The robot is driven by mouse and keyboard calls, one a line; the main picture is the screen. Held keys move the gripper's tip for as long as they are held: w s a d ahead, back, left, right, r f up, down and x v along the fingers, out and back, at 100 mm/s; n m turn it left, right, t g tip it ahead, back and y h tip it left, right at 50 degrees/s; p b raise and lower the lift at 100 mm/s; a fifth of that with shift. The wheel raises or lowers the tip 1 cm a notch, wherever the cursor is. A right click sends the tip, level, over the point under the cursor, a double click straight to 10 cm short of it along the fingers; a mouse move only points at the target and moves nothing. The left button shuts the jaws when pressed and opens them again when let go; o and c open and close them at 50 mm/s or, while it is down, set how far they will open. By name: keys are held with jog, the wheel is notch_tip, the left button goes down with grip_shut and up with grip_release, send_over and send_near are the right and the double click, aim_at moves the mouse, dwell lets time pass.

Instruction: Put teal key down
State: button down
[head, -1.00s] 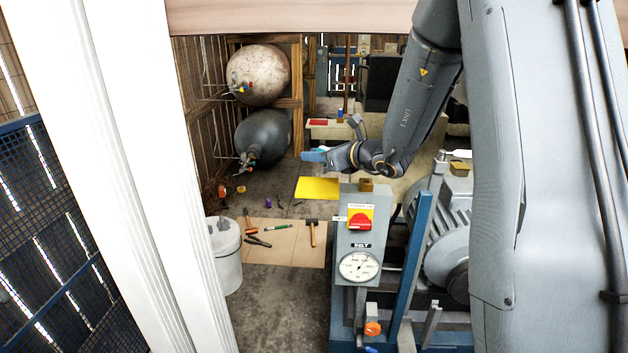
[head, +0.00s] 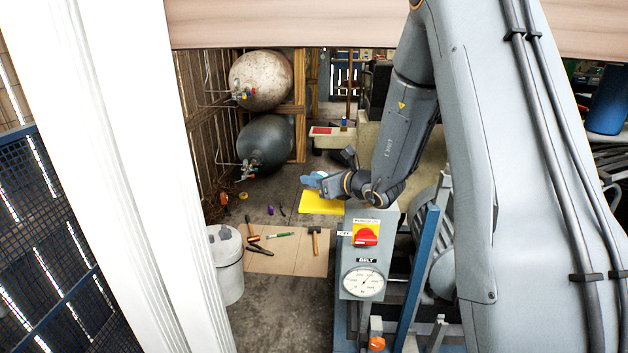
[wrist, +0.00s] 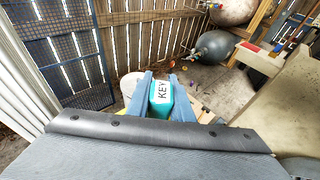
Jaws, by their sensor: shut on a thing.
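The teal key (wrist: 161,105) has a white label reading "KEY" and sits between the blue fingers of my gripper (wrist: 160,84) in the wrist view. My gripper is shut on it and holds it up in the air. The key is very small in that view and hard to tell from the fingers.
A grey control box with a red switch (head: 366,234) and a dial gauge (head: 363,282) stands below my arm. Hammers and other tools lie on a tan board (head: 290,262). A white bucket (head: 228,275) stands left. Two tanks (head: 260,80) are at the back.

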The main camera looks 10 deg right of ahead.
jog(key=shift+f, duration=0.35)
jog(key=shift+f, duration=0.2)
jog(key=c, duration=1.6)
grip_release()
jog(key=shift+o, duration=0.2)
jog(key=shift+r, duration=0.1)
